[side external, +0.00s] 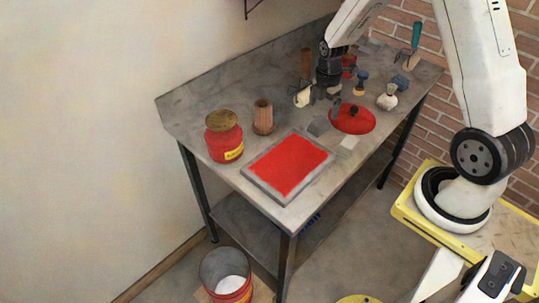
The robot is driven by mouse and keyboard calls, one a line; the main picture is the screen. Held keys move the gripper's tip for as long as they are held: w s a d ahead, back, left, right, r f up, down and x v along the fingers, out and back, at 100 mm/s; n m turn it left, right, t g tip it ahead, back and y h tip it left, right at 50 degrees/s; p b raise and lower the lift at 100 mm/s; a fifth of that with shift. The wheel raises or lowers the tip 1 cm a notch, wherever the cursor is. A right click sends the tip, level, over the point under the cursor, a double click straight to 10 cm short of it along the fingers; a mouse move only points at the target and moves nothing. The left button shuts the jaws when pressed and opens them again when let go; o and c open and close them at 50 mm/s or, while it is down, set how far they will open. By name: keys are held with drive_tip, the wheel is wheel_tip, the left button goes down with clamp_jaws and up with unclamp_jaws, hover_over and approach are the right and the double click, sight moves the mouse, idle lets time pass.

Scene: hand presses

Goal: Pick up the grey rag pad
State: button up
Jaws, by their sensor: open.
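A small grey block-like piece (319,126), which looks like the grey rag pad, lies on the metal table between the red-topped tray and the red disc. My gripper (326,98) is above the table, behind and slightly above this grey piece, pointing down. Its jaws are open, and I see nothing held between them. The fingertips are small and dark here, so their exact height over the table is hard to tell.
A red slab in a grey tray (258,188) lies in front. A red jar (224,142), a brown cup (263,117) and several small tools stand around.

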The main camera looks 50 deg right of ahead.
sight(320, 121)
drive_tip(key=shift+f, duration=0.9)
drive_tip(key=shift+f, duration=0.1)
drive_tip(key=shift+w+f, duration=0.15)
drive_tip(key=shift+f, duration=2.35)
drive_tip(key=c, duration=1.2)
drive_tip(key=shift+r, duration=0.2)
